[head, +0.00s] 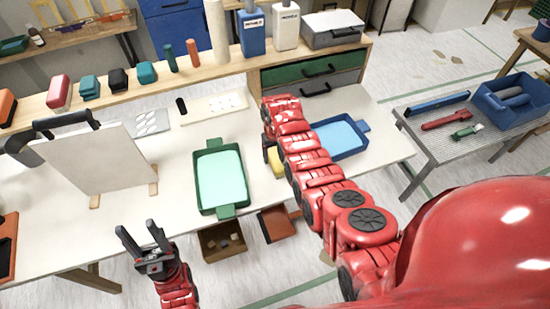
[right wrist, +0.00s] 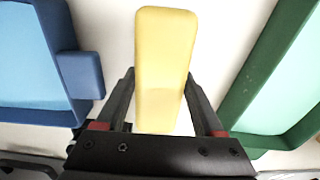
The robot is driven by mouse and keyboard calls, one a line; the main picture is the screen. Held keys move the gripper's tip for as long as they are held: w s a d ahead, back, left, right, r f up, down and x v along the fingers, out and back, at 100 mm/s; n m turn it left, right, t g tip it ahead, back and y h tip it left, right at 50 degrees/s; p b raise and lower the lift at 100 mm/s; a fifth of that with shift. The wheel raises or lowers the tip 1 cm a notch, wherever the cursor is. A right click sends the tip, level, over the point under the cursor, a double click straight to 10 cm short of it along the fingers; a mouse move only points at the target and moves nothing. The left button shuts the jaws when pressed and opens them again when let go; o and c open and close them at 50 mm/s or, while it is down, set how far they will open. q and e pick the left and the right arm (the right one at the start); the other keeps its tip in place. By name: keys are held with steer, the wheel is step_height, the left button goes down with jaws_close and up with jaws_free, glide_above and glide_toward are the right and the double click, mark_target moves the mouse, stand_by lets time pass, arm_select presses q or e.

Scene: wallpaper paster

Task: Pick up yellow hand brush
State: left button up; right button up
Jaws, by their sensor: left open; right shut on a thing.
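The yellow hand brush (right wrist: 164,60) fills the middle of the right wrist view, between the two black fingers of my right gripper (right wrist: 160,112), which is shut on it. In the head view only a small yellow part of the brush (head: 276,161) shows beside my red right arm, which hides most of my right gripper. The brush is over the white table between the green tray and the blue tray; I cannot tell whether it touches the table. My left gripper (head: 143,243) is open and empty in front of the table's near edge.
A green tray (head: 205,200) with pale liquid lies left of the brush, and a blue tray (head: 348,153) lies to its right. A white board (head: 95,160) stands at the left. A shelf (head: 130,92) with bottles and coloured blocks runs along the back.

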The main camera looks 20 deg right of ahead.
steer(key=shift+c, duration=0.8)
steer(key=shift+r, duration=0.2)
